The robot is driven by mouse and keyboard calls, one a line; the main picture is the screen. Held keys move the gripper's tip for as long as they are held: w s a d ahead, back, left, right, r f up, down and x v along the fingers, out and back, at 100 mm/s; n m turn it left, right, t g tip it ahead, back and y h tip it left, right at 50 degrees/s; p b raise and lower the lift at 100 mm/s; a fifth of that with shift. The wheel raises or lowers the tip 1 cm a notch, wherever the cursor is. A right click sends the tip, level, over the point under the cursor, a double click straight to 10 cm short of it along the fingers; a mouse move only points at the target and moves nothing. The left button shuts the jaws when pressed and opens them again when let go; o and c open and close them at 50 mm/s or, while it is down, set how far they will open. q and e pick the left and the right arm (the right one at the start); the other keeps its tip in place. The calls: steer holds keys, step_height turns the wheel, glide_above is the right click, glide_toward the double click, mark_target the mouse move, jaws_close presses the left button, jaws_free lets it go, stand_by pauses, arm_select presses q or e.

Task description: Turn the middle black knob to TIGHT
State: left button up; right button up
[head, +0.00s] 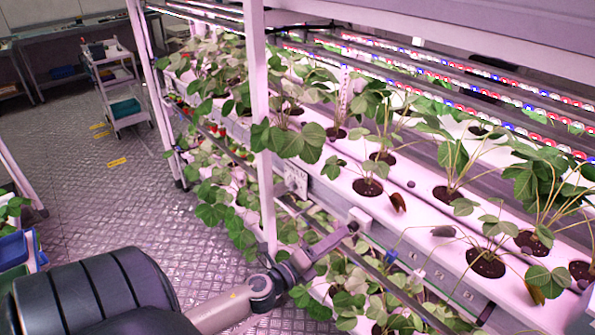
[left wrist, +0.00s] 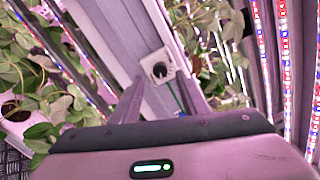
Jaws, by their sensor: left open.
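In the left wrist view, a black round knob (left wrist: 160,69) sits on a small white square box (left wrist: 158,66) fixed to a pale rail. A green line runs down from the box. My left gripper (left wrist: 160,88) is open, its two fingers on either side of the box in the picture, with the knob beyond the gap; whether they touch it cannot be told. In the head view, my left gripper (head: 335,243) reaches to the rack's front rail, close below a white box (head: 359,217). The knob's face and any TIGHT marking are not readable. My right gripper is not in view.
Strawberry plants (head: 290,140) in white grow channels (head: 340,190) fill the rack, with leaves hanging close around my left gripper. A white rack post (head: 259,110) stands left of it. A wheeled cart (head: 118,85) stands far back. The floor (head: 75,165) at left is mostly clear.

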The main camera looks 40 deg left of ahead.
arm_select(q)
steer(key=s+a+b, duration=0.1)
steer(key=s+b, duration=0.3)
steer(key=s, duration=0.9)
steer(key=shift+s+b, duration=0.15)
steer(key=shift+b, duration=0.25)
